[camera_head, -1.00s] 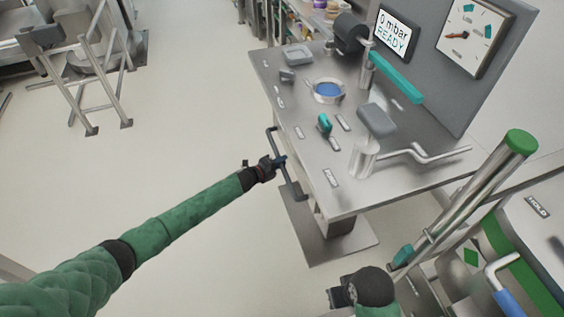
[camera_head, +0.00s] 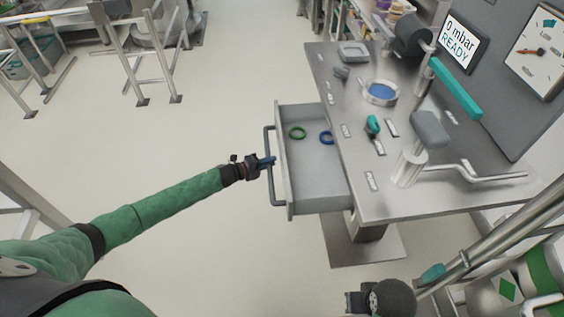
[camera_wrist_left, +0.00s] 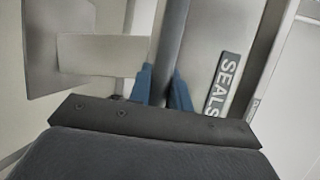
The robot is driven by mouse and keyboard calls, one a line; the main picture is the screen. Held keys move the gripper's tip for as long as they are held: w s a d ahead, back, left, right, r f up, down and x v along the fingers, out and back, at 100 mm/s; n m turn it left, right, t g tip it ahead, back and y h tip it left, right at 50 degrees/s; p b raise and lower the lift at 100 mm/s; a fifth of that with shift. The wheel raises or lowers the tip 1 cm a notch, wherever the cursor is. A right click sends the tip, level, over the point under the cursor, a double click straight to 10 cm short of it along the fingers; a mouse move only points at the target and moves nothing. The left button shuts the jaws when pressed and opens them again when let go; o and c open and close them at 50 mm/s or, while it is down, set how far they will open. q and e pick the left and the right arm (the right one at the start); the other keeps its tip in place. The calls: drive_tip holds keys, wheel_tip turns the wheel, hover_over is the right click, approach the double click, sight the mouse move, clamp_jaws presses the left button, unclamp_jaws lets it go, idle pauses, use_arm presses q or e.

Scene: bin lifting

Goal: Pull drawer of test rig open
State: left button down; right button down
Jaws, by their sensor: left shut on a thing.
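The test rig (camera_head: 405,190) is a steel bench at the right of the head view. Its drawer (camera_head: 315,190) stands pulled out to the left. A green ring (camera_head: 297,132) and a blue ring (camera_head: 326,138) lie inside it. My left gripper (camera_head: 268,162) is shut on the dark bar handle (camera_head: 271,194) at the drawer front. The left wrist view shows its blue fingertips (camera_wrist_left: 161,88) on both sides of the handle (camera_wrist_left: 172,40), beside a label reading SEALS (camera_wrist_left: 222,85). My right gripper (camera_head: 358,302) is low at the bottom of the head view, away from the drawer; its fingers are not clear.
The bench top holds a blue-filled round dish (camera_head: 381,92), a teal knob (camera_head: 373,125) and a teal-handled lever (camera_head: 456,88). A screen (camera_head: 461,42) reads 0 mbar READY. Metal pipework stands at the lower right. The floor left of the drawer is clear.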

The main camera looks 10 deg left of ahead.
use_arm(q)
drive_tip(key=shift+s+a, duration=0.3)
drive_tip(key=shift+a, duration=0.55)
use_arm(e)
drive_tip(key=shift+a+f, duration=0.1)
drive_tip(key=shift+f, duration=0.1)
use_arm(q)
drive_tip(key=c, duration=1.3)
unclamp_jaws()
use_arm(e)
drive_tip(key=shift+w, duration=0.1)
use_arm(q)
drive_tip(key=b+v, duration=0.1)
drive_tip(key=v, duration=0.6)
drive_tip(key=shift+s+a+b, duration=0.25)
drive_tip(key=shift+a+b, duration=0.05)
drive_tip(key=shift+b, duration=0.1)
use_arm(e)
drive_tip(key=a+f, duration=0.2)
drive_tip(key=shift+w+a+f+t+y, duration=0.1)
drive_tip(key=shift+w+f+t+y, duration=0.2)
drive_tip(key=shift+w+f, duration=0.1)
